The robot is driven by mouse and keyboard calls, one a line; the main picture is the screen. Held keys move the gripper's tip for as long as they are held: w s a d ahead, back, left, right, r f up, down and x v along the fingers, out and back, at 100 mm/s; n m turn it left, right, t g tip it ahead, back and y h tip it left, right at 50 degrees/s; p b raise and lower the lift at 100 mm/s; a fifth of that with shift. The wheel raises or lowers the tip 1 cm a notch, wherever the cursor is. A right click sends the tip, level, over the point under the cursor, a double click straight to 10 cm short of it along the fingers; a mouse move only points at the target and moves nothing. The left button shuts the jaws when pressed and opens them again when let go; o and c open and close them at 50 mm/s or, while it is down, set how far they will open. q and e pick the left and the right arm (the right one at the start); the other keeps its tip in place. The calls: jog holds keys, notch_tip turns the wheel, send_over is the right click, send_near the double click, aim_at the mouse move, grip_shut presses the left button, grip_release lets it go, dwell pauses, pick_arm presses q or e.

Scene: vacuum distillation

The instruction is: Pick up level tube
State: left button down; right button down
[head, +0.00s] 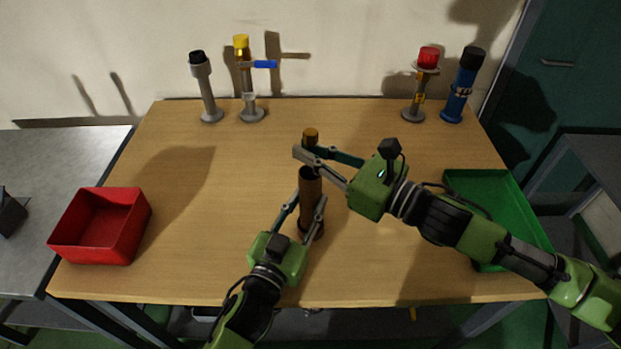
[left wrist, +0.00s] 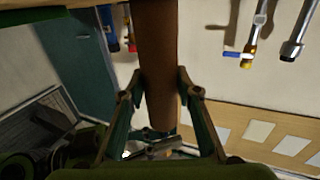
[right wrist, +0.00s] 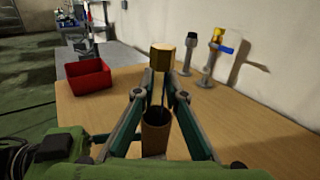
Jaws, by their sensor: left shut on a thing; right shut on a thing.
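A brown cylindrical tube (head: 311,188) stands upright at the middle of the table; I cannot tell for sure whether it is the level tube. My left gripper (head: 312,205) is shut around its body. In the left wrist view the tube (left wrist: 157,60) runs between the fingers (left wrist: 158,95). Its top end (right wrist: 157,118) looks dark and open in the right wrist view. My right gripper (head: 307,153) is shut on a brass-coloured cap (head: 311,134), held apart above the tube. The cap (right wrist: 162,57) also shows at the fingertips in the right wrist view.
Black-topped (head: 205,85) and yellow-topped (head: 247,80) fittings stand at the back left, the latter with a blue handle. Red-topped (head: 422,85) and blue (head: 460,90) ones stand at the back right. A red bin (head: 92,250) is left; a green tray (head: 475,178) is right, partly behind my right arm.

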jog(key=shift+r, duration=0.15)
notch_tip(320, 180, up, 28)
dwell(0.6)
pick_arm(q)
jog(key=c, duration=1.4)
grip_release()
jog(key=shift+c, duration=0.2)
jog(key=v, duration=1.2)
jog(key=shift+f, duration=0.1)
pick_arm(e)
jog(key=shift+f, duration=0.2)
